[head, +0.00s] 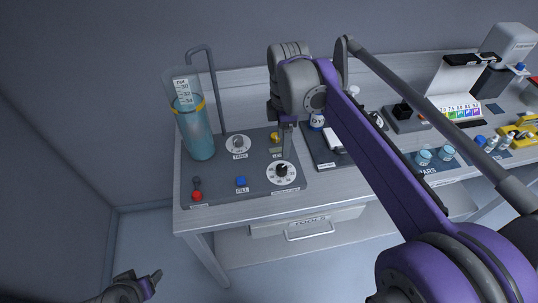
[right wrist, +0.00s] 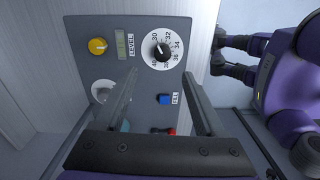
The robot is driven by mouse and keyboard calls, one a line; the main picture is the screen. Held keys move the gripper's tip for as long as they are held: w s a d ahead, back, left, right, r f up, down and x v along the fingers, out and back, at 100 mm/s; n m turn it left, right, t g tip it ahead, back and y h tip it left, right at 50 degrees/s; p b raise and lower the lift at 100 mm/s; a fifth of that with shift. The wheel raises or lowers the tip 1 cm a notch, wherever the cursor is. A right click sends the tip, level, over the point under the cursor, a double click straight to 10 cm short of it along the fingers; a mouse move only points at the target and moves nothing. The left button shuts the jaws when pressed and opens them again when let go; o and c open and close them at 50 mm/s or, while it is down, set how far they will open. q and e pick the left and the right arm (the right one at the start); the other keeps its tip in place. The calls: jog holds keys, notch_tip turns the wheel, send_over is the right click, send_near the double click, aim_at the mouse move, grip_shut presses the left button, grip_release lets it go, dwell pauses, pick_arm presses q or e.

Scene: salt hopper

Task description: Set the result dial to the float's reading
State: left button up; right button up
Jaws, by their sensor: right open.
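The result dial (head: 282,172), a white numbered face with a black knob, is at the panel's front right. In the right wrist view the dial (right wrist: 163,49) shows numbers from 30 to 40; its exact setting is unclear. A clear cylinder (head: 195,135) of blue liquid stands at the panel's left. The white float scale (head: 183,91) shows in its top, above a yellow band; its reading is too small to tell. My right gripper (head: 288,150) is open and empty above the panel behind the dial; its fingers (right wrist: 163,95) show apart. My left gripper (head: 150,281) is at bottom left, away from the table.
The panel (head: 219,183) also bears a tank knob (head: 238,145), a yellow knob (right wrist: 97,46), a small level display (right wrist: 125,44), a blue fill button (head: 241,181) and a red knob (head: 196,196). A bent pipe (head: 213,80) rises behind. Jars (head: 424,157) and other equipment stand right.

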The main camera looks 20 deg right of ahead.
aim_at(282, 167)
jog(key=f, duration=1)
jog(key=shift+s+b, duration=0.3)
grip_shut()
